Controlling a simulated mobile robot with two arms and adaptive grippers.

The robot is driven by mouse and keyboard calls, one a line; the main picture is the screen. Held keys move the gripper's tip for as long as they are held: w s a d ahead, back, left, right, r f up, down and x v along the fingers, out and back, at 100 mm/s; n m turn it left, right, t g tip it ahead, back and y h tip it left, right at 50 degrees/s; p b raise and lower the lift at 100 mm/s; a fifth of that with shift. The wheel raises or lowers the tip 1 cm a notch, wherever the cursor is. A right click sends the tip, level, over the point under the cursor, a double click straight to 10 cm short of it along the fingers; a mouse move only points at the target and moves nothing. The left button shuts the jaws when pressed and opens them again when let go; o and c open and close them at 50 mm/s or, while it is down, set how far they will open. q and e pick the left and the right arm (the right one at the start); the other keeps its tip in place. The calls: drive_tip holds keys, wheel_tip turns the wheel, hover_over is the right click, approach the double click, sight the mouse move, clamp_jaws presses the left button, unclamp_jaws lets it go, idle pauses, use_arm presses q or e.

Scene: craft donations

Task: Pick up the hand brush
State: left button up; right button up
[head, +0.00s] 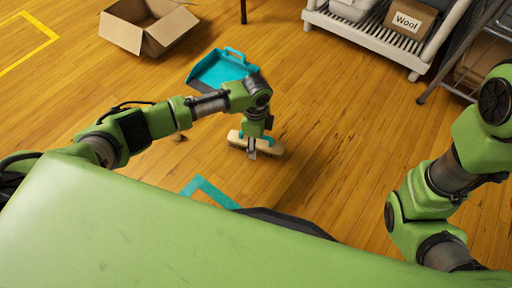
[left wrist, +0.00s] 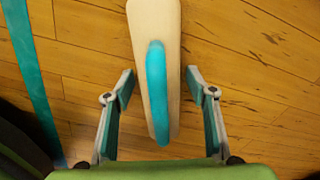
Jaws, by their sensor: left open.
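The hand brush (head: 272,149) lies on the wooden floor under my left arm in the head view. It has a pale wooden body and a teal handle. In the left wrist view the brush (left wrist: 152,20) runs lengthwise up the picture, with its teal handle (left wrist: 157,90) facing the camera. My left gripper (head: 252,148) is right over the brush, pointing down. In the left wrist view its two fingers (left wrist: 160,90) are apart, one on each side of the brush, with gaps visible. My right arm shows at the right, but its gripper is out of view.
A teal dustpan (head: 218,70) lies just beyond the brush. An open cardboard box (head: 150,42) stands at the back left. A white slatted rack (head: 372,40) holds a box labelled Wool (head: 409,20). Teal tape (head: 207,187) marks the floor near my base. Floor right of the brush is clear.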

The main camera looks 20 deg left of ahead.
use_arm(q)
drive_tip(key=c, duration=1.3)
drive_tip(key=shift+r, duration=0.2)
